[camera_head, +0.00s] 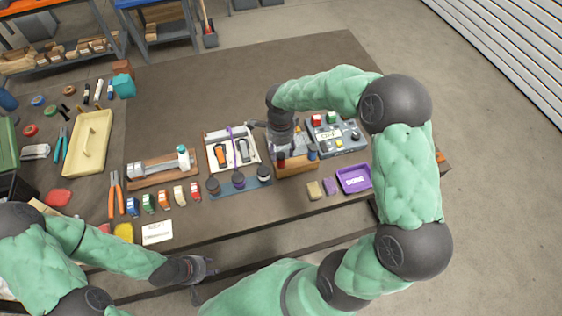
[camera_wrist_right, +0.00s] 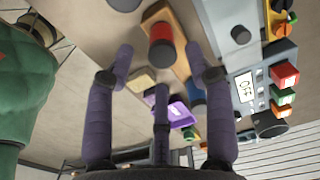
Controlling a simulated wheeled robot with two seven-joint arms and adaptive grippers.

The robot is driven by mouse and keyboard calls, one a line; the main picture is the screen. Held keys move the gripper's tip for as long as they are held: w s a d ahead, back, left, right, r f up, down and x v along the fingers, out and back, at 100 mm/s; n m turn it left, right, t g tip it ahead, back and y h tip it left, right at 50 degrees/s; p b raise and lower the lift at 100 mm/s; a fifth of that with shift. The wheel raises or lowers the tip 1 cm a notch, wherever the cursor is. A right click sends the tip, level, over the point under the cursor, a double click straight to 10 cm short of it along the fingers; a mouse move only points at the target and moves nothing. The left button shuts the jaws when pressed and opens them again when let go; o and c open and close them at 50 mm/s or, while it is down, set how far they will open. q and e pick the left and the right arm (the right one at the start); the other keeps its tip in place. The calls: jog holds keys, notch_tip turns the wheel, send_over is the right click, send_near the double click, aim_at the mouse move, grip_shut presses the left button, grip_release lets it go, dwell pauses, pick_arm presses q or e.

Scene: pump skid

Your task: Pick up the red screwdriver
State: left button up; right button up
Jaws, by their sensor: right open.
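The red screwdriver shows as a red handle with a dark end (camera_wrist_right: 161,47) in the right wrist view, standing in a wooden block (camera_wrist_right: 186,62). In the head view its red handle (camera_head: 281,161) shows at the left end of the same block (camera_head: 297,167). A blue handle (camera_wrist_right: 197,101) stands in the block too. My right gripper (camera_wrist_right: 160,62) is open and empty, its fingers spread around the line to the red handle, with no contact visible. In the head view it hangs just above the block. My left gripper (camera_head: 203,277) is open and empty near the table's front edge.
A grey control box (camera_head: 337,134) with coloured buttons stands right of the block. A purple tray (camera_head: 354,179) lies in front of it. A white tray with clamps (camera_head: 232,150) stands to the left. The table's back middle is clear.

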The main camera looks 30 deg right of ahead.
aim_at(281, 155)
notch_tip(281, 155, down, 5)
jog(key=shift+w+d+r+b, duration=0.1)
jog(key=shift+d+b, duration=0.05)
jog(key=shift+b, duration=0.3)
grip_shut()
